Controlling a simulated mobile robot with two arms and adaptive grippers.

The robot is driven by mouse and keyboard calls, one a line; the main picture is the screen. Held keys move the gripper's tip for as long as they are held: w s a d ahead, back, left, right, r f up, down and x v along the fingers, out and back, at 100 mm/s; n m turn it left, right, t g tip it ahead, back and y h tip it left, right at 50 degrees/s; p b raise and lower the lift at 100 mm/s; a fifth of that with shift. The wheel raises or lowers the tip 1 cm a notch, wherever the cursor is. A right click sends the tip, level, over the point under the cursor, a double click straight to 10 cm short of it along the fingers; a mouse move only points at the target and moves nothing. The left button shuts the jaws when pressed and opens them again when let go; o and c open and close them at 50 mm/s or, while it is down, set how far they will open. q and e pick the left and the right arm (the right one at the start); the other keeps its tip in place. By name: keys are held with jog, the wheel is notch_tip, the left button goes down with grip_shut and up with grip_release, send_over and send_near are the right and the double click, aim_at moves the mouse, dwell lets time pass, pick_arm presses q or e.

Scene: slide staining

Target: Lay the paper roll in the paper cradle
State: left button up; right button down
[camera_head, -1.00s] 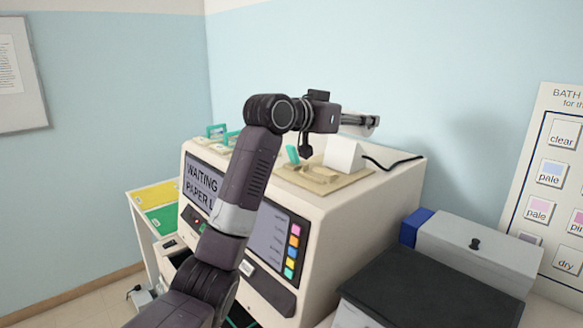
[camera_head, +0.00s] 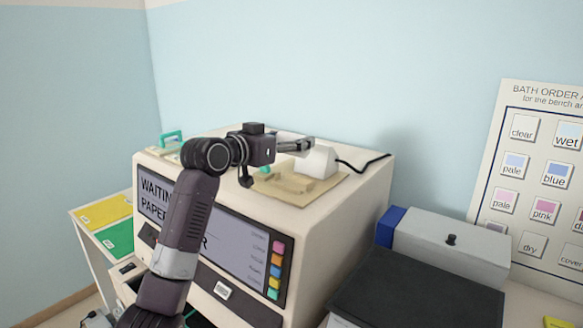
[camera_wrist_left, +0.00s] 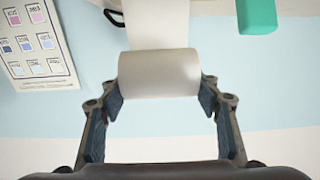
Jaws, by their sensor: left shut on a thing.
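I cannot tell which part is the paper cradle. My right gripper is not in view.
Teal-handled items (camera_head: 171,139) stand at the machine's far left. A grey box (camera_head: 450,245) and a dark box (camera_head: 415,300) stand at right, below a wall chart (camera_head: 535,170). Yellow and green panels (camera_head: 105,212) are at left.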

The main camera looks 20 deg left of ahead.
pick_arm(q)
notch_tip(320, 180, down, 3)
jog(key=shift+f+p, duration=0.15)
jog(key=shift+p, duration=0.15)
jog(key=shift+d+f, duration=0.1)
jog(key=shift+f, duration=0.8)
notch_tip(320, 180, down, 3)
jog(key=shift+f+p, duration=0.1)
jog(key=shift+p, duration=0.4)
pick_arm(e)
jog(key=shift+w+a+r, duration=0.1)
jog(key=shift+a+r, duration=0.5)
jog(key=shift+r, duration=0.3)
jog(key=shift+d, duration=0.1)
pick_arm(q)
jog(key=shift+f, duration=0.15)
jog(key=o, duration=1.3)
jog(key=shift+o, duration=0.3)
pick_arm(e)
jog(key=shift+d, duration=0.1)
